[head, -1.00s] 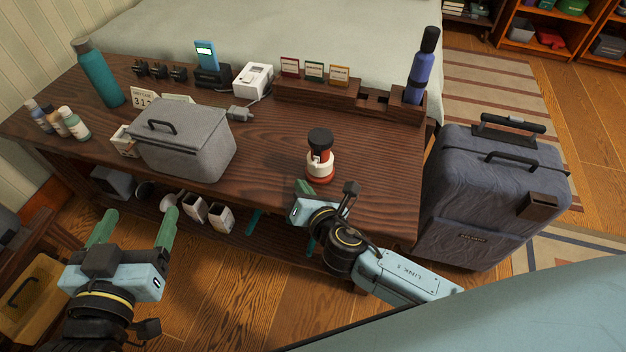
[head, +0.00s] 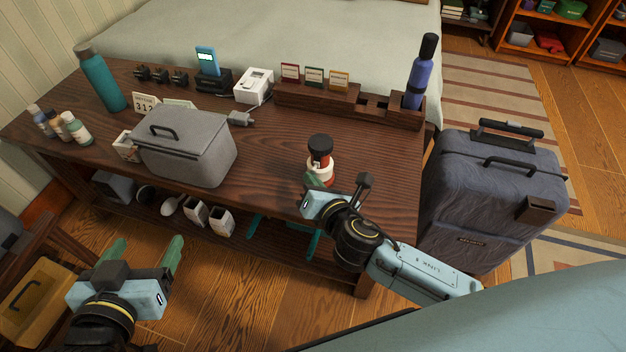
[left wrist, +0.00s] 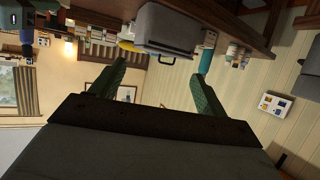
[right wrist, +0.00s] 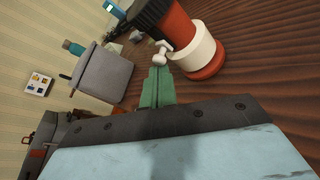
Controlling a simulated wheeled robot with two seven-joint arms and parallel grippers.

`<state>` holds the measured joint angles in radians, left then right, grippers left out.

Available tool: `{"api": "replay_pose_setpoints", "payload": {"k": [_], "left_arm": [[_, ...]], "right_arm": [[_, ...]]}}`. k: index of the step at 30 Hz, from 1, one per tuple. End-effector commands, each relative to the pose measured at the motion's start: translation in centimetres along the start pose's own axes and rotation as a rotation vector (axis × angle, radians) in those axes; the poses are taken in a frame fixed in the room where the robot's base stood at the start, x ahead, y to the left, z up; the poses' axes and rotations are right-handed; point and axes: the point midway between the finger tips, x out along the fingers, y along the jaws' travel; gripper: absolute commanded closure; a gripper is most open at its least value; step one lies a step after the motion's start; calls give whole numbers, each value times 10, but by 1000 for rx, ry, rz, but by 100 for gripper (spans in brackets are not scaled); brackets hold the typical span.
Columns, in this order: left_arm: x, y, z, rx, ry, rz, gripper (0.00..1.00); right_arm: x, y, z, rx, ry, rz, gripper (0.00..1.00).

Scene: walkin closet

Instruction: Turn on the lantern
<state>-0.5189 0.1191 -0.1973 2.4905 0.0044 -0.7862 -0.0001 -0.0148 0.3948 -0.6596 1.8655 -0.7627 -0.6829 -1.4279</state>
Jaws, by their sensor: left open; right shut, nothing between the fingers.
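The lantern (head: 320,158) stands upright on the dark wooden bench (head: 270,165), with a black top, a red body and a white band. In the right wrist view the lantern (right wrist: 200,52) is close, with a small white knob (right wrist: 160,55) on its side. My right gripper (head: 310,182) is shut and empty, just in front of the lantern. In the right wrist view its green fingertips (right wrist: 160,70) are at the knob; whether they touch it I cannot tell. My left gripper (head: 148,252) is open and empty, in front of the bench at the lower left.
A grey lidded bin (head: 185,148) stands left of the lantern. A wooden stand (head: 325,100) with cards and a blue bottle (head: 420,75) are behind it. A grey suitcase (head: 495,200) stands right of the bench. The bench top around the lantern is clear.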

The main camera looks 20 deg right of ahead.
Motion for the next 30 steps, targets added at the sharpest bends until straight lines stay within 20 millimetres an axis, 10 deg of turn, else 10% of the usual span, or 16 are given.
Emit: {"api": "replay_pose_setpoints", "payload": {"k": [15,30], "left_arm": [[-46,-19,91,-11,-580,-49,25],[-59,-21,106,-16,-679,-57,25]], "right_arm": [[-5,9,14,0,0,-1,100],[-5,9,14,0,0,0,100]]}}
